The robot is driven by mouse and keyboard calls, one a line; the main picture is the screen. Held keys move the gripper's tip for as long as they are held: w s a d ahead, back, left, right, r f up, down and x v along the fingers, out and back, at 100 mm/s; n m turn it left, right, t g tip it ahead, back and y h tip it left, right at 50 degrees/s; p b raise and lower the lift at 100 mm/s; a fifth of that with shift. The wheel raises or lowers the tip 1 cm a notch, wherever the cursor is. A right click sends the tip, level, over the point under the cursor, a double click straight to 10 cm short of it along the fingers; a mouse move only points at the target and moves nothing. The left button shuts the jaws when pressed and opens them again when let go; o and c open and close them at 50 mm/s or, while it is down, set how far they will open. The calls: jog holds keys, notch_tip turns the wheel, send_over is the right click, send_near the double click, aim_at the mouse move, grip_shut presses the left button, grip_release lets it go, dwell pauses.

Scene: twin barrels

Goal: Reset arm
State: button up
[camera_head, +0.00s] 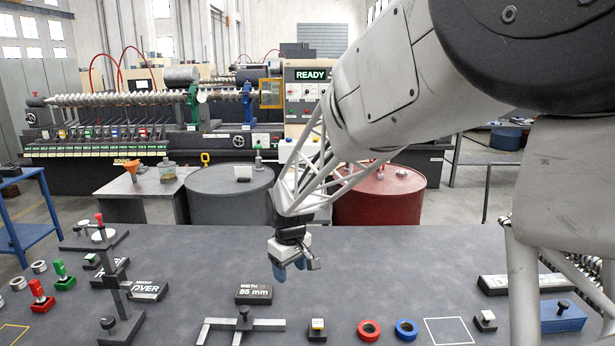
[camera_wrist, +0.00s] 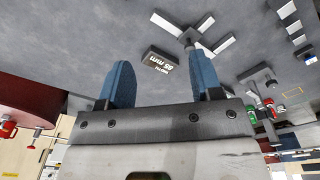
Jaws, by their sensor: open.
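My gripper (camera_head: 290,272) hangs above the middle of the grey table (camera_head: 400,270), near its far edge, in the head view. In the wrist view its two blue fingers (camera_wrist: 165,84) stand apart with nothing between them. My arm comes down from the upper right of the head view. The "WIDTH 85 mm" block (camera_head: 254,294) lies on the table to the lower left of my gripper. It also shows beyond the fingers in the wrist view (camera_wrist: 160,62).
A caliper-like tool (camera_head: 240,325), a red ring (camera_head: 369,330), a blue ring (camera_head: 406,329) and a height stand (camera_head: 113,285) are on the table. Red and green stamps (camera_head: 62,275) sit at the left. A grey barrel (camera_head: 230,198) and a red barrel (camera_head: 380,200) stand behind the table.

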jog(key=s+d+r+m, duration=0.2)
jog(key=s+d+r, duration=0.3)
jog(key=s+d, duration=0.25)
jog(key=s+d+r+m, duration=0.1)
jog(key=s+d+m, duration=0.1)
jog(key=s+d, duration=0.3)
jog(key=s+d+r+m+t, duration=0.1)
jog(key=s+d, duration=0.4)
jog(key=s, duration=0.7)
jog(key=s+d+r+m, duration=0.1)
jog(key=s+d+m, duration=0.3)
jog(key=s, duration=0.5)
jog(key=shift+s+d+r+t, duration=0.25)
jog(key=shift+d+r+t, duration=0.15)
jog(key=shift+d, duration=0.3)
